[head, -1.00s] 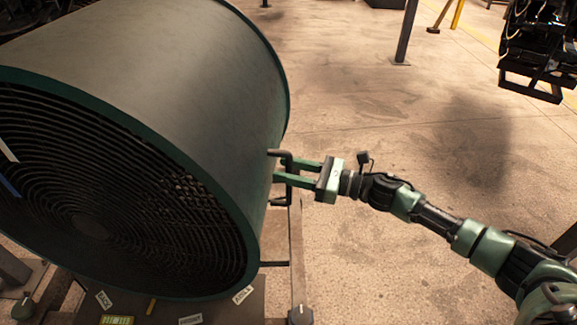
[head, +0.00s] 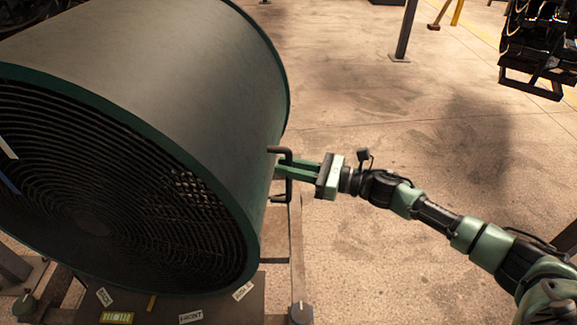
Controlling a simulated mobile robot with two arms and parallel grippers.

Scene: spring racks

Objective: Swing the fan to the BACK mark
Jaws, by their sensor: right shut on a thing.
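The fan (head: 165,75) is a large dark drum with a green rim and a round black grille, filling the left of the head view. A dark bracket handle (head: 287,154) stands out from its right side. My right gripper (head: 284,171) is shut on this handle, its green fingers close together. Below the fan, a small white label reading BACK (head: 104,297) lies at the left of the base plate. A FRONT label (head: 191,317) is at the middle and another label (head: 243,291), hard to read, at the right. My left gripper is not in view.
The fan's stand has a rail (head: 297,250) with a dark knob (head: 301,313) at its right. A dark post (head: 404,32) and a black rack (head: 533,50) stand farther back. The concrete floor (head: 390,130) between is open.

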